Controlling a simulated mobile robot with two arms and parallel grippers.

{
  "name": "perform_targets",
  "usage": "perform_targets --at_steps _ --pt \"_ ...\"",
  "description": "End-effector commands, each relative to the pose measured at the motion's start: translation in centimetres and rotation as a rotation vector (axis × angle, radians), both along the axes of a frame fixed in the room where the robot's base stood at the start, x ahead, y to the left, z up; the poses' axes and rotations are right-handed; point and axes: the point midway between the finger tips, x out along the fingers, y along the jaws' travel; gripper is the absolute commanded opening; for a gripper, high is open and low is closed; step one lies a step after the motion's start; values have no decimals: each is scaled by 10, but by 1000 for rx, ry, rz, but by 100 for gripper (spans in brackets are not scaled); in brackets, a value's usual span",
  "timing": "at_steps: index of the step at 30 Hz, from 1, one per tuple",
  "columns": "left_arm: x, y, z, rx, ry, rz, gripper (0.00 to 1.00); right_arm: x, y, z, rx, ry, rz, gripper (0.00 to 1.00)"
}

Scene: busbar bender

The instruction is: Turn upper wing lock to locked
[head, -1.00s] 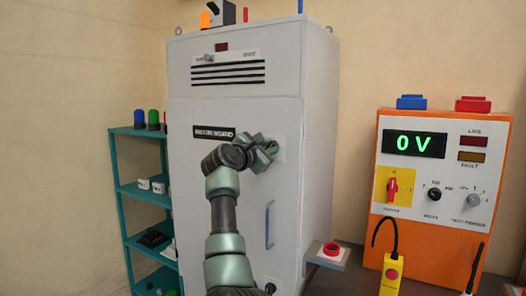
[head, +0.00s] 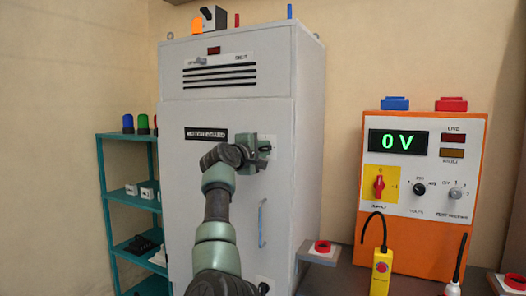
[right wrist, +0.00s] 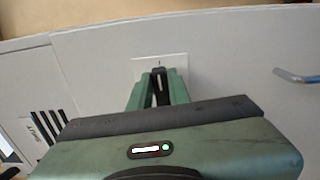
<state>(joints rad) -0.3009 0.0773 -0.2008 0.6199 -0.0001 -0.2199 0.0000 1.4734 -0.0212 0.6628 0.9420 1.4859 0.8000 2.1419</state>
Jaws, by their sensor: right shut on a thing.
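The upper wing lock (right wrist: 160,84) is a small dark piece on a white square plate (right wrist: 181,60) on the grey cabinet door (head: 195,165). In the right wrist view it stands between the two green fingers of my right gripper (right wrist: 158,92), which is shut on it. In the head view my right gripper (head: 263,152) is at the door's upper right, over the same plate (head: 271,141), and hides most of the lock. My left gripper is not in view.
A blue door handle (head: 262,223) is below the gripper; it also shows in the right wrist view (right wrist: 296,77). An orange test panel (head: 420,245) reading 0 V stands at right. A teal shelf (head: 125,218) is at left. A red button box (head: 322,248) juts out beside the cabinet.

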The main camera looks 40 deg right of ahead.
Motion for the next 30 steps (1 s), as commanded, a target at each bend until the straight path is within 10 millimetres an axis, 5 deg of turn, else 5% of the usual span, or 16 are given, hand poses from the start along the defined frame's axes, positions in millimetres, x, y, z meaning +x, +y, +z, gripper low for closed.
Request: perform_targets --at_steps 21,22,24,30 --pt "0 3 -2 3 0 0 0 -1 -1 7 19 -82 3 0" --pt "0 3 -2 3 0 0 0 -1 -1 7 19 -82 3 24" --pt "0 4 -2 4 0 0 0 -1 -1 7 19 -80 3 40" --pt "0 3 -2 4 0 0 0 -1 0 4 22 -76 1 40"
